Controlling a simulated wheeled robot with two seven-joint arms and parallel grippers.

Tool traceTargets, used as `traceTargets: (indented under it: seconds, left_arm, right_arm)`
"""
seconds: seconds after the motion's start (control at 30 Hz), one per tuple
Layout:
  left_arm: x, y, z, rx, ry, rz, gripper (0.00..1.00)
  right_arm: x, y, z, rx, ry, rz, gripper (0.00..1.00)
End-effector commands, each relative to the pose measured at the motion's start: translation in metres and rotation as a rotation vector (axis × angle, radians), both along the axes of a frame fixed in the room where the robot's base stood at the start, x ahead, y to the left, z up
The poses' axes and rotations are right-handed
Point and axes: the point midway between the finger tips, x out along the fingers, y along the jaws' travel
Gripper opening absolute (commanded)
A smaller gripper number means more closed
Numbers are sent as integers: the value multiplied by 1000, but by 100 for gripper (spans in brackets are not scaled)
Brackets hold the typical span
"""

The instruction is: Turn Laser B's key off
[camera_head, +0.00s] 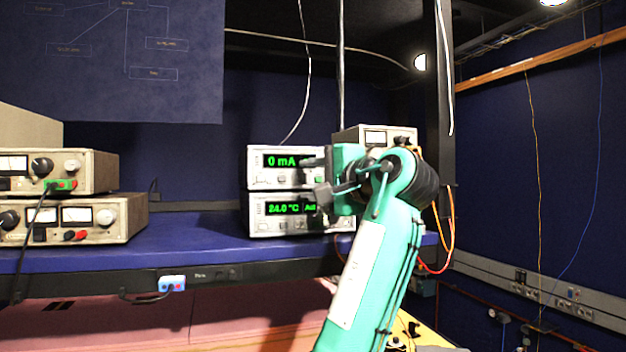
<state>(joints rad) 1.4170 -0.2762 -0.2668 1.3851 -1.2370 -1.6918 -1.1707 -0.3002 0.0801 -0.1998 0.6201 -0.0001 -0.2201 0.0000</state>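Two stacked white instruments stand on the blue shelf. The upper unit (254,171) shows a green "0 mA" readout, and the lower unit (252,218) shows "24.0 °C". I cannot read a label saying which is Laser B, and no key can be made out.
A beige power supply (375,133) stands behind my wrist. Two stacked beige supplies (90,170) with knobs and cables are at left. The blue shelf (190,232) is clear between them and the white units. A dark post (440,100) and orange cables are at right.

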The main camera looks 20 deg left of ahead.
Motion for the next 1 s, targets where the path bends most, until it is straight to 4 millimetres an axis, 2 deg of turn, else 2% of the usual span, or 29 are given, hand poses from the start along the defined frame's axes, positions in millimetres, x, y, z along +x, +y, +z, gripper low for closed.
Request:
traceTargets:
  seconds: [0.37,0.47,0.73,1.0]
  left_arm:
    - [-4,-6,0,2,-3,-2,42]
    - [-12,-18,-2,3,-4,-3,42]
    - [-46,-70,-3,3,-3,-4,42]
    - [-71,-106,1,2,-4,0,42]
  right_arm:
    - [0,0,-5,0,0,0,44]
    - [0,0,-13,0,0,0,44]
    - [0,1,-40,1,-1,0,44]
    - [0,1,-53,1,-1,0,44]
